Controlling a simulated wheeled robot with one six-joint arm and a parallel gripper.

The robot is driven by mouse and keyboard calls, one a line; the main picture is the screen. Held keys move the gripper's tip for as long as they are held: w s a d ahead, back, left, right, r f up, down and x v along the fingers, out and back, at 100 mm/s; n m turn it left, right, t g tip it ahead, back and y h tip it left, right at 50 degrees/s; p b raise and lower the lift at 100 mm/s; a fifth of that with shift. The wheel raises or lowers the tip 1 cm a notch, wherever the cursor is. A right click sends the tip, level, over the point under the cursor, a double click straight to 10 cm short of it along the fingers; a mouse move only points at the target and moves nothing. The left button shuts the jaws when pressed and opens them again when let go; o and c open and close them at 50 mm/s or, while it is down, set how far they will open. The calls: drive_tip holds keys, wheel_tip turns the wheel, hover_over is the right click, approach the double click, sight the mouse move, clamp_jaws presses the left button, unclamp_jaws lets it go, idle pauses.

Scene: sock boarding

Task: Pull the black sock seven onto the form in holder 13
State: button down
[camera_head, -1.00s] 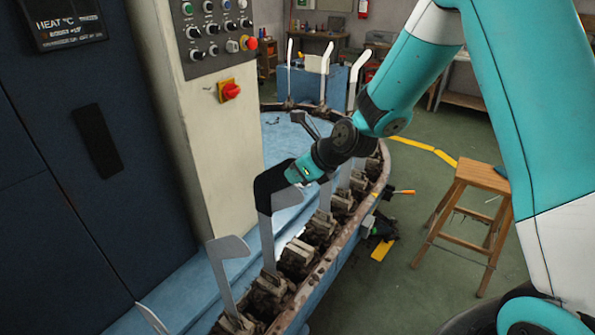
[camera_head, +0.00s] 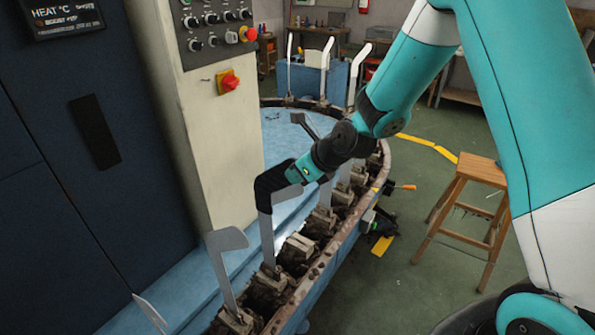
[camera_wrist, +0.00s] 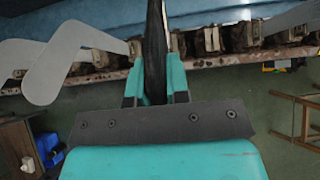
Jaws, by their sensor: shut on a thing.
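The black sock (camera_head: 270,183) is over the upper part of a flat grey form (camera_head: 267,240) that stands upright in a holder on the machine's curved rail. The lower part of this form is bare. My gripper (camera_head: 297,172) is at the sock, at the upper end of the form. In the wrist view my gripper (camera_wrist: 155,92) is shut on the black sock (camera_wrist: 155,45), which shows edge-on between the teal fingers. How far the sock reaches inside the grip is hidden. I cannot read any holder number.
Bare grey forms stand close by, one in front (camera_head: 226,265) and others behind along the rail (camera_head: 310,262). A control cabinet (camera_head: 215,120) rises at the left. A wooden stool (camera_head: 470,200) stands on the open floor at the right.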

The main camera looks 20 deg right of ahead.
sight(298, 187)
drive_tip(key=shift+f+b, duration=1.5)
drive_tip(key=shift+f, duration=0.85)
drive_tip(key=c, duration=1)
unclamp_jaws()
drive_tip(key=b+v, duration=0.2)
drive_tip(key=v, duration=1.5)
drive_tip(key=shift+s+d+r, duration=0.1)
drive_tip(key=shift+r, duration=0.1)
drive_tip(key=s+a+m+g+b, duration=0.1)
drive_tip(key=s+a+m+g, duration=0.1)
drive_tip(key=s+a+m, duration=0.2)
drive_tip(key=s+a+m+g+b, duration=0.1)
drive_tip(key=s+a+m, duration=0.3)
drive_tip(key=s+m, duration=0.6)
drive_tip(key=s+a+m+g+h, duration=0.1)
drive_tip(key=s+a+m+g, duration=0.3)
drive_tip(key=m, duration=1.8)
drive_tip(key=shift+s+f+b, duration=0.1)
drive_tip(key=shift+s+b, duration=0.3)
drive_tip(key=shift+s, duration=1.05)
